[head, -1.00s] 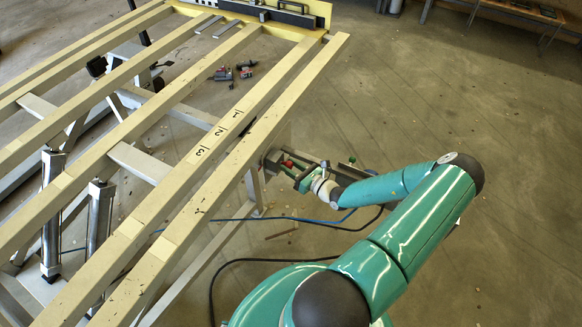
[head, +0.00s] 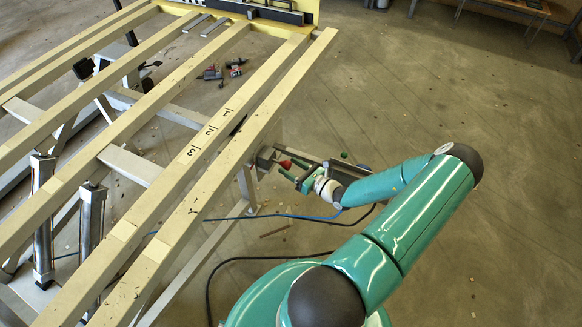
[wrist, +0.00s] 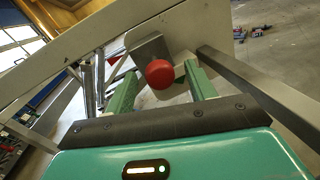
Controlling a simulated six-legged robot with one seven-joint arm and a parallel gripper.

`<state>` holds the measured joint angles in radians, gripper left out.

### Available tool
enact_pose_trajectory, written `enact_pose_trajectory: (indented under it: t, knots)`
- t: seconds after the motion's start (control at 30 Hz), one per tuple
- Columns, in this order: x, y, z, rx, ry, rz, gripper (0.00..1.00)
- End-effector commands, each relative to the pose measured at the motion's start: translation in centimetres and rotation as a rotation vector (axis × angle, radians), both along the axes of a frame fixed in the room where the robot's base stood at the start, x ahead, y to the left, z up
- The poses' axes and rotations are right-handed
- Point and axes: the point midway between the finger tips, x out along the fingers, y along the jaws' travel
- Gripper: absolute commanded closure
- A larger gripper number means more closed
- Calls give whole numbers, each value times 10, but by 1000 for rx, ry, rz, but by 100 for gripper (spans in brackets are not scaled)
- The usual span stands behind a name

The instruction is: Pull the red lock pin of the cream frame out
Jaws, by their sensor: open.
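The red lock pin (wrist: 160,74) shows its round red head in the wrist view, in front of a grey metal block on the cream frame. In the head view the red pin (head: 285,164) is small, at the frame's right side. The cream frame (head: 185,225) has long parallel bars running from lower left to upper right. My gripper (wrist: 160,85) is open, with one green finger on each side of the red head. In the head view my gripper (head: 292,171) is at the pin, beside the frame's outer bar. I cannot tell whether the fingers touch the pin.
A grey beam (wrist: 262,95) runs close to the right finger in the wrist view. Blue and black cables (head: 290,217) lie on the floor under my arm. Several tools (head: 222,72) lie on the floor beyond the bars.

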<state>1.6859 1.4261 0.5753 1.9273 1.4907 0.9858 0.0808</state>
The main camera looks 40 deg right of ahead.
Motion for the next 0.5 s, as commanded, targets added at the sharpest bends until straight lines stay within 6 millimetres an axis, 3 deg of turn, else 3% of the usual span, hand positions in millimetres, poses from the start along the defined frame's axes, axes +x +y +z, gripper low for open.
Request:
enact_pose_trajectory:
  t: [0.5]
  knots:
    - [-102, -16, 0, -1, 3, -4, 45]
